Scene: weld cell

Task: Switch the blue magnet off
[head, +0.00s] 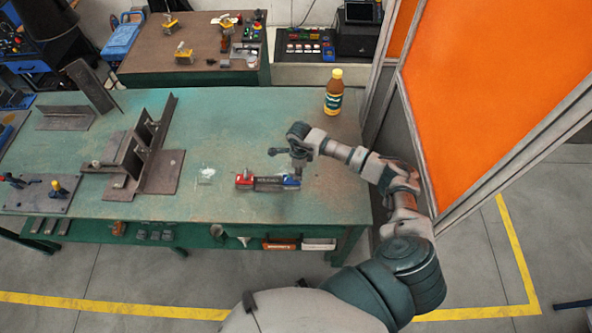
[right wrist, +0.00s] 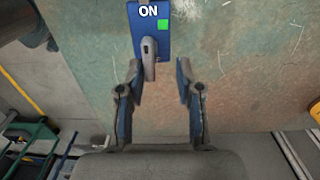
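The blue magnet (right wrist: 139,32) shows at the top of the right wrist view as a blue block marked ON, with a green square and a grey lever (right wrist: 149,56). In the head view a blue part (head: 292,181) shows at the right end of a dark bar on the green table. My right gripper (right wrist: 159,68) is open. Its fingers stand either side of the lever's lower end, which is nearer the left finger; I cannot tell if they touch. In the head view this gripper (head: 299,170) is just above the blue end. My left gripper is not in view.
The green table (head: 240,125) carries a red part (head: 245,179) at the bar's left end, a steel angle assembly (head: 140,155) at left and a bottle (head: 334,92) at the back right. An orange screen (head: 500,80) stands right of my right arm. The table's middle back is clear.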

